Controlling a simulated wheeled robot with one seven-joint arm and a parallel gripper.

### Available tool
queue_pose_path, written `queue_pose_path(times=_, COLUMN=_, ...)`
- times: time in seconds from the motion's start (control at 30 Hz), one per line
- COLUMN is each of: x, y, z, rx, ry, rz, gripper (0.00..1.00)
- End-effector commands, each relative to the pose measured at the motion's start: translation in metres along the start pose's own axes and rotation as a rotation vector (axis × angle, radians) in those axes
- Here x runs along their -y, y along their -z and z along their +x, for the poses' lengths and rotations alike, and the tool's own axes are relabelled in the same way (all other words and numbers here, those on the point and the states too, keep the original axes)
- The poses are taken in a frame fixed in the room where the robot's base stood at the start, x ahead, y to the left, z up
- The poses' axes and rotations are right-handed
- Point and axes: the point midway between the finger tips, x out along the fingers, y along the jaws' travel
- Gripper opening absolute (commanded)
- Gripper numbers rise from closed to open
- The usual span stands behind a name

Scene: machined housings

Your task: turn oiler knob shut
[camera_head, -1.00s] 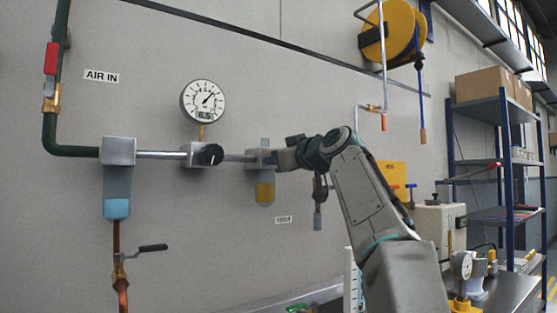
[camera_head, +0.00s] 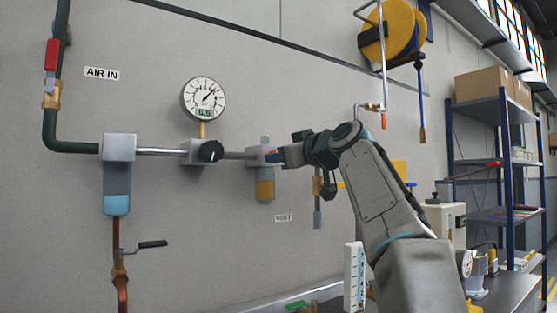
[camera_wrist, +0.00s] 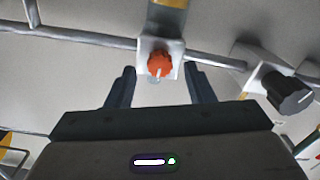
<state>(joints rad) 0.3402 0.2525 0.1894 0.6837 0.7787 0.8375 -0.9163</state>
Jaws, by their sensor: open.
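The oiler (camera_head: 262,158) is a grey block on the pipe with an amber-filled bowl (camera_head: 265,188) below it. In the wrist view the oiler block (camera_wrist: 174,46) appears upside down, with its orange-red knob (camera_wrist: 159,62) facing the camera. My gripper (camera_wrist: 159,75) is open, one finger on each side of the knob, with visible gaps on both sides. Whether the fingertips reach as deep as the knob is hard to tell.
A black regulator knob (camera_head: 210,151) sits left of the oiler, under a round gauge (camera_head: 203,99); it also shows at right in the wrist view (camera_wrist: 288,92). A filter with a blue bowl (camera_head: 117,190) is further left. A hanging pipe fitting (camera_head: 317,190) is to the right.

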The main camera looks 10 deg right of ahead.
Motion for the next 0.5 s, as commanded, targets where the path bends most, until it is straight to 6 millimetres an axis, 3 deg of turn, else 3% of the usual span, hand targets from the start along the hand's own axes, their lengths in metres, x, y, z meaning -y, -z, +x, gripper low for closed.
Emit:
queue_pose_path(times=0.3, x=0.000, y=-0.003, z=-0.074, rx=0.001, ry=-0.005, rz=-0.001, gripper=0.48)
queue_pose_path(times=0.5, x=0.001, y=-0.002, z=-0.104, rx=0.001, ry=-0.002, rz=-0.001, gripper=0.48)
